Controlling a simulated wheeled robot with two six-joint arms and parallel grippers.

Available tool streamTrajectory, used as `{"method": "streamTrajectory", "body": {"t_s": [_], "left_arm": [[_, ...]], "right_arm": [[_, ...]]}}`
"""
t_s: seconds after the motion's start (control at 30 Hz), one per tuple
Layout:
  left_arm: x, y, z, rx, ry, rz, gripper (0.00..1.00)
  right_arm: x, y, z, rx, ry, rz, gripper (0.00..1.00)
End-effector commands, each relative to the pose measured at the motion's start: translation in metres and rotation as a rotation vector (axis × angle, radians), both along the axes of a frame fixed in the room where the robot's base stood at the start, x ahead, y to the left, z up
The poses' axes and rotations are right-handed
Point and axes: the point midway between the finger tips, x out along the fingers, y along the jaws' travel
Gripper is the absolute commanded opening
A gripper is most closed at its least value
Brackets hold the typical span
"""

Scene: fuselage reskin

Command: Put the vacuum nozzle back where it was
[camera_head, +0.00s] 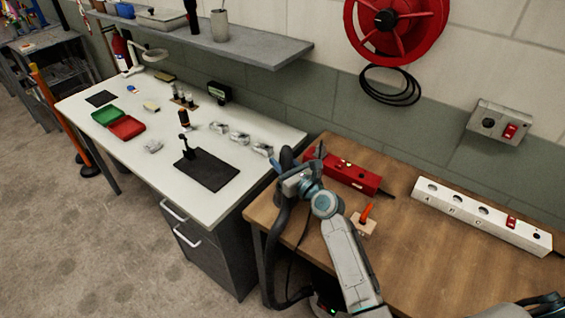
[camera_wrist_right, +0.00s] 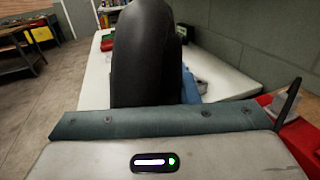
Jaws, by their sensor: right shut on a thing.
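The vacuum nozzle is a thick black tube with a hose. In the head view the black hose (camera_head: 274,240) hangs in a curve over the left edge of the wooden bench, down towards the floor. My right gripper (camera_head: 283,172) is shut on the nozzle, above the bench's back left corner. In the right wrist view the black nozzle (camera_wrist_right: 147,55) rises straight up between the fingers and hides much of what lies behind. The nozzle's tip cannot be made out clearly. My left gripper is not in view.
The wooden bench (camera_head: 420,270) carries a red box (camera_head: 345,174), a small block with an orange handle (camera_head: 364,218) and a white switch strip (camera_head: 480,215). The white table (camera_head: 215,205) to the left holds small parts and a black mat (camera_head: 207,170). A red reel (camera_head: 395,22) hangs on the wall.

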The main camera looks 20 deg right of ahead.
Motion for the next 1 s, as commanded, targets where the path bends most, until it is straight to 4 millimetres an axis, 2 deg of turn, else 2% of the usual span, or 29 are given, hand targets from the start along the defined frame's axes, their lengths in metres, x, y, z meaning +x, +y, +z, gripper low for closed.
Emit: {"method": "streamTrajectory", "body": {"t_s": [0.1,0.13,0.23,0.57,0.63,0.77,1.0], "left_arm": [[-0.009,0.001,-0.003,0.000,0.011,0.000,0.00],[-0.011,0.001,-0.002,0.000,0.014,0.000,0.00],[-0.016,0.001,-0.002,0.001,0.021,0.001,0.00],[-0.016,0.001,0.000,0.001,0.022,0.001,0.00],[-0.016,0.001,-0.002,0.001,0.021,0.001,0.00],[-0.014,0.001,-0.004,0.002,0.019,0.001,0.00],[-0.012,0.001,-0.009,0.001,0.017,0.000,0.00]], "right_arm": [[0.000,0.000,-0.003,0.000,0.000,0.000,0.03],[0.000,0.000,-0.003,0.000,0.000,0.000,0.32],[0.000,0.000,-0.002,0.000,0.000,0.000,0.50],[0.000,0.000,0.002,0.000,0.000,0.000,0.50],[-0.006,-0.002,-0.001,0.000,0.001,0.000,0.50],[-0.028,-0.010,-0.002,-0.002,0.002,0.000,0.50],[-0.077,-0.028,-0.002,-0.003,0.002,0.001,0.50]]}}
